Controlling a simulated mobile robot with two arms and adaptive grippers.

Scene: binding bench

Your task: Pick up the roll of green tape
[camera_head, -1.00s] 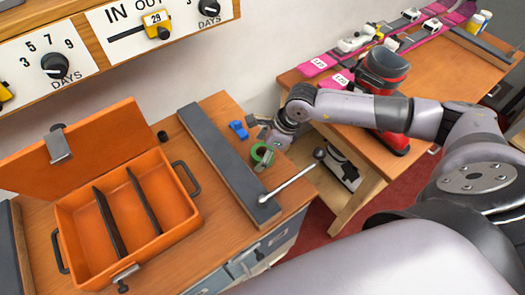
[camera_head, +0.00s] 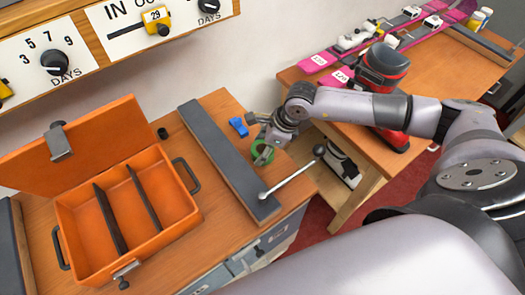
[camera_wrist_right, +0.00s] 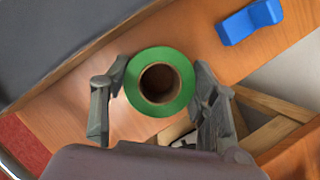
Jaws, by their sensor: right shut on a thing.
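The roll of green tape (camera_head: 257,148) has a brown cardboard core. In the head view it is over the right part of the wooden bench, partly hidden by my right gripper (camera_head: 264,153). In the right wrist view the roll (camera_wrist_right: 135,84) is between the two fingers of my right gripper (camera_wrist_right: 159,76), its round face and open core towards the camera. The fingers are shut on its outer sides. I cannot tell whether the roll is clear of the bench top. My left gripper is not in view.
A blue object (camera_head: 238,127) lies close beside the roll. A dark grey bar (camera_head: 215,150) and a ball-ended metal rod (camera_head: 290,180) are nearby. An open orange toolbox (camera_head: 186,220) stands left. A gap separates this bench from the wooden table (camera_head: 310,92) at right.

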